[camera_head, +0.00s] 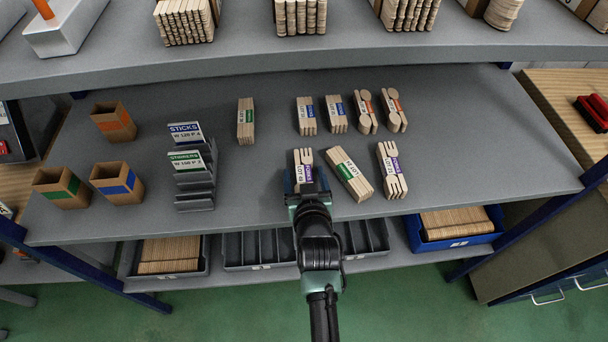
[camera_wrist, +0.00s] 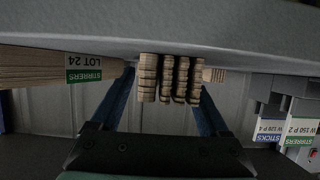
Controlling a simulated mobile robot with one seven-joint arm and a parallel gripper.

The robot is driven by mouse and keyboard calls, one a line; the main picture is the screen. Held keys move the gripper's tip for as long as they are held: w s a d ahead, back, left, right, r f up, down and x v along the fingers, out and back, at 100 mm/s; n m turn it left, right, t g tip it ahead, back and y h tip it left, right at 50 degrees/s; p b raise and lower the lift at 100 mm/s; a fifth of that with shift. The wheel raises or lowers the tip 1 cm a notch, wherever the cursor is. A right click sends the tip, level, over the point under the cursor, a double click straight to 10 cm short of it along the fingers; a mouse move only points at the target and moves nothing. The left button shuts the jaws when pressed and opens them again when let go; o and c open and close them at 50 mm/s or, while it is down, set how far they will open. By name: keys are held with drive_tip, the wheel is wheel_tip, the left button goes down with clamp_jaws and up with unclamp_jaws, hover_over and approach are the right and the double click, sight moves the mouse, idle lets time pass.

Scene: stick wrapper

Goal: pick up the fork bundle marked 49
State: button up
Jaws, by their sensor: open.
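In the wrist view the fork bundle's stacked ends (camera_wrist: 170,78) sit between the two blue fingers of my gripper (camera_wrist: 165,98), with visible gaps at the sides. Another fork bundle (camera_head: 391,170) with a purple label lies further right, clear of my gripper.
A stirrer bundle (camera_head: 349,174) lies close right of my gripper; its label shows in the wrist view (camera_wrist: 84,68). Grey label holders (camera_head: 194,180) and cardboard boxes (camera_head: 117,183) stand left. An upper shelf (camera_head: 250,62) overhangs the back.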

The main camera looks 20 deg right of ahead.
clamp_jaws()
